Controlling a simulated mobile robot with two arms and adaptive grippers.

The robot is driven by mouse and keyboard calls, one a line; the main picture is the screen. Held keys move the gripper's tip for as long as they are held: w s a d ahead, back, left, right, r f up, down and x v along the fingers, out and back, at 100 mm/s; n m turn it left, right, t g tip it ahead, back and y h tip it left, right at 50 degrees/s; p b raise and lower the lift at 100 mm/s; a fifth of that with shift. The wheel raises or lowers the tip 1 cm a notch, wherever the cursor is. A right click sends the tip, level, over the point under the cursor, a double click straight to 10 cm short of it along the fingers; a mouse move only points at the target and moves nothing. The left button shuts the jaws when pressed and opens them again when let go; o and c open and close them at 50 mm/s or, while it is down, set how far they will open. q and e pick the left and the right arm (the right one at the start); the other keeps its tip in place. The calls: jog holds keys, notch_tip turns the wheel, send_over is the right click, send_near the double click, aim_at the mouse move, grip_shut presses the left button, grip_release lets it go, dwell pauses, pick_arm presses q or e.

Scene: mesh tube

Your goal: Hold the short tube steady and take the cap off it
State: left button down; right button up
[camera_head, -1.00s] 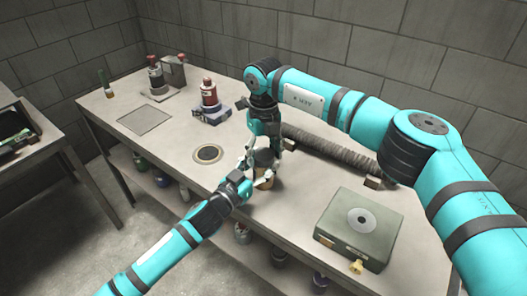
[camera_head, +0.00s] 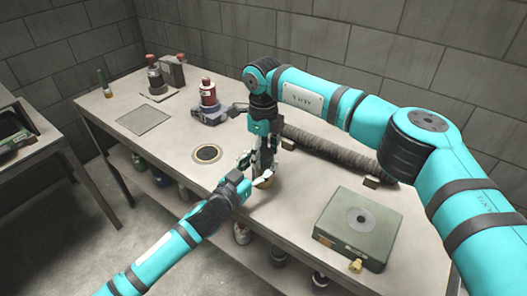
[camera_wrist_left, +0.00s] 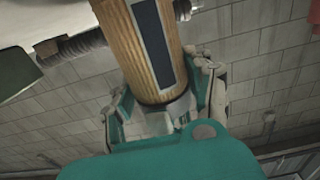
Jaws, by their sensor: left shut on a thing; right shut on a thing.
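The short tube (camera_head: 265,183) is tan and stands at the front edge of the table, mostly behind the grippers. In the left wrist view it is a ribbed tan cylinder (camera_wrist_left: 132,45) with a dark label strip, between my left fingers. My left gripper (camera_head: 248,163) reaches in from the front left and is shut on the tube. My right gripper (camera_head: 264,164) points straight down over the tube's top and is shut. The cap is hidden within the right fingers, so its fit on the tube cannot be seen.
A ribbed mesh tube (camera_head: 335,153) lies behind the grippers. An olive box (camera_head: 358,228) stands at the right. A red bottle (camera_head: 208,92) stands on a stand behind left. A dark ring (camera_head: 207,154) and a square plate (camera_head: 143,121) lie left. Free table remains between them.

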jog(key=o, duration=1.3)
jog(key=shift+s+a, duration=0.15)
jog(key=shift+a, duration=0.05)
jog(key=shift+d+r, duration=0.1)
jog(key=shift+r, duration=0.05)
